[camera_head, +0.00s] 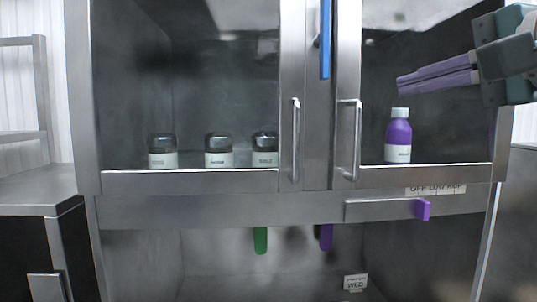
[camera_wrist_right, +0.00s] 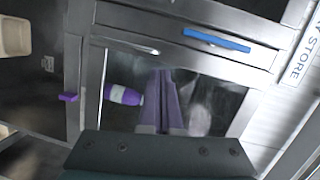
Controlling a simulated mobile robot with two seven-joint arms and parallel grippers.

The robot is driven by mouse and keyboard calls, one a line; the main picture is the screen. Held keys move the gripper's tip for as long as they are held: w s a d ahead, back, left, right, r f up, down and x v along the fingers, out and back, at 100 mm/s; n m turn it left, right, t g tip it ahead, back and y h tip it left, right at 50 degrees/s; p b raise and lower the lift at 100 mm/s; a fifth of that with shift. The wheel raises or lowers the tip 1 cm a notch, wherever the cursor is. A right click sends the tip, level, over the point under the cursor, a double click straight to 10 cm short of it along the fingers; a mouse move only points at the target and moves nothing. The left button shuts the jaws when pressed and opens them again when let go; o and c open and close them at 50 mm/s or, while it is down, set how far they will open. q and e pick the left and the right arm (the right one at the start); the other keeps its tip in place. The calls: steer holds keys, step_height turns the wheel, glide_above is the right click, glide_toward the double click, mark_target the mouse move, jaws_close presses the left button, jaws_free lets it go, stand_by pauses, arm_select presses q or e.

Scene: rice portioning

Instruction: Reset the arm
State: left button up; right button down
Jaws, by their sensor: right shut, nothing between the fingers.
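My right gripper (camera_head: 402,86) comes in from the right in the head view, in front of the right-hand side of a steel cabinet. Its purple fingers are together and hold nothing. In the right wrist view its fingertips (camera_wrist_right: 161,74) point at the cabinet's right pane. A purple bottle with a white cap (camera_head: 398,138) stands upright on the shelf, below the fingertips in the head view and apart from them. The bottle also shows in the right wrist view (camera_wrist_right: 121,95), left of the fingers. My left gripper is not in view.
Several dark-lidded jars, including one in the middle (camera_head: 218,150), stand on the left shelf. Handles (camera_head: 295,140) and a blue bar (camera_head: 325,40) are at the cabinet's middle. A purple lever (camera_head: 422,210) and a green tab (camera_head: 260,240) sit below. A steel counter (camera_head: 40,190) stands left.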

steer(key=s+a+f+n+g+h+p, duration=0.1)
steer(key=s+f+n+g+p, duration=0.15)
steer(key=f, duration=0.25)
steer(key=s+a+f+n+g+p, duration=0.1)
steer(key=s+f+n+g, duration=0.15)
steer(key=f, duration=0.35)
steer(key=s+f+n+g+h+p, duration=0.1)
steer(key=s+f+n, duration=0.4)
steer(key=s, duration=0.7)
steer(key=s+f+n+g+h+p, duration=0.2)
steer(key=s+f+n+g+p, duration=0.2)
steer(key=s, duration=0.8)
step_height(320, 180, down, 3)
steer(key=shift+s+a+f+n+g+p, duration=0.15)
steer(key=shift+s+n+g+p, duration=0.15)
steer(key=shift+n+g, duration=0.65)
steer(key=c, duration=1.5)
jaws_free()
steer(key=shift+w+m+g, duration=0.1)
steer(key=shift+m+g, duration=0.15)
